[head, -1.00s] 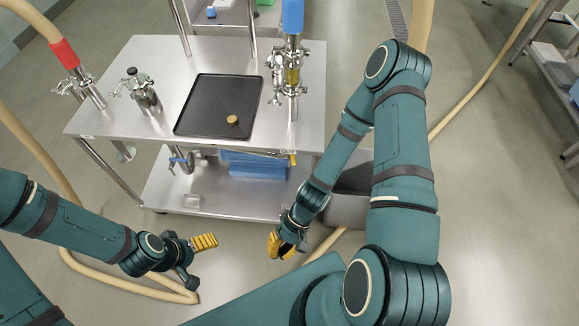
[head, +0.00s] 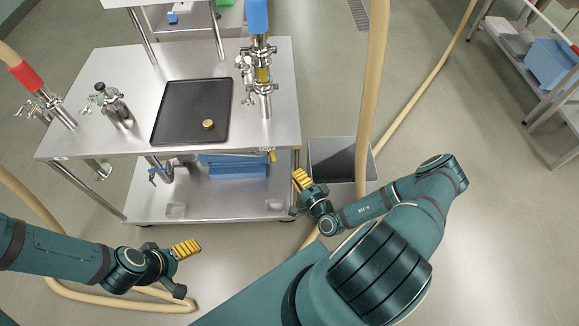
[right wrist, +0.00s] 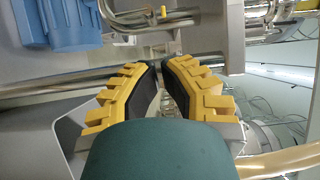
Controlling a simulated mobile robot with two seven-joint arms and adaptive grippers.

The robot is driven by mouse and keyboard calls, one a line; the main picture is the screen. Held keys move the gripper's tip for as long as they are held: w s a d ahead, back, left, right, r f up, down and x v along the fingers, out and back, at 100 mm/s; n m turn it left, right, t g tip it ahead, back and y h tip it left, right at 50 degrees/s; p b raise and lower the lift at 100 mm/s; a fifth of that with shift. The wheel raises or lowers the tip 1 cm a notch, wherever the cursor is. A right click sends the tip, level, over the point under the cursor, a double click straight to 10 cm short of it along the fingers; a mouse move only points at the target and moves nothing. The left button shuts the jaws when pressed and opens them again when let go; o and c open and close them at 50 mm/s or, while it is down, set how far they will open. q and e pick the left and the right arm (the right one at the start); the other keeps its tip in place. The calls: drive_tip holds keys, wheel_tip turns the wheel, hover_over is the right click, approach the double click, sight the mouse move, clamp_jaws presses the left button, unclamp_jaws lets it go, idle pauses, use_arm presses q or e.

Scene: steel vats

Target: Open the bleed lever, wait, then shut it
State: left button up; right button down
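A small yellow lever (head: 272,156) sits under the right front edge of the steel table; it also shows as a small yellow handle at the top of the right wrist view (right wrist: 163,13). I cannot tell for certain that it is the bleed lever. A blue handle (head: 153,174) is on a valve under the table's left part. My right gripper (head: 302,181) is just below and right of the yellow lever, apart from it. Its fingers (right wrist: 160,68) have a narrow, empty gap. My left gripper (head: 185,269) is open and empty in front of the table.
The steel table (head: 80,138) carries a black tray (head: 180,128) with a small round piece (head: 208,124), a steel vessel and a pipe column with a sight glass (head: 262,75). A grey bin (head: 332,155) and tan hoses (head: 376,60) stand close right of the table.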

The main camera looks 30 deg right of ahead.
drive_tip(key=w+b, duration=0.2)
drive_tip(key=w, duration=0.7)
drive_tip(key=shift+w+d, duration=0.15)
drive_tip(key=shift+r, duration=0.1)
drive_tip(key=a+p, duration=0.2)
drive_tip(key=p, duration=0.3)
drive_tip(key=shift+w, duration=0.1)
idle(0.3)
drive_tip(key=s, duration=1.2)
drive_tip(key=shift+a, duration=0.3)
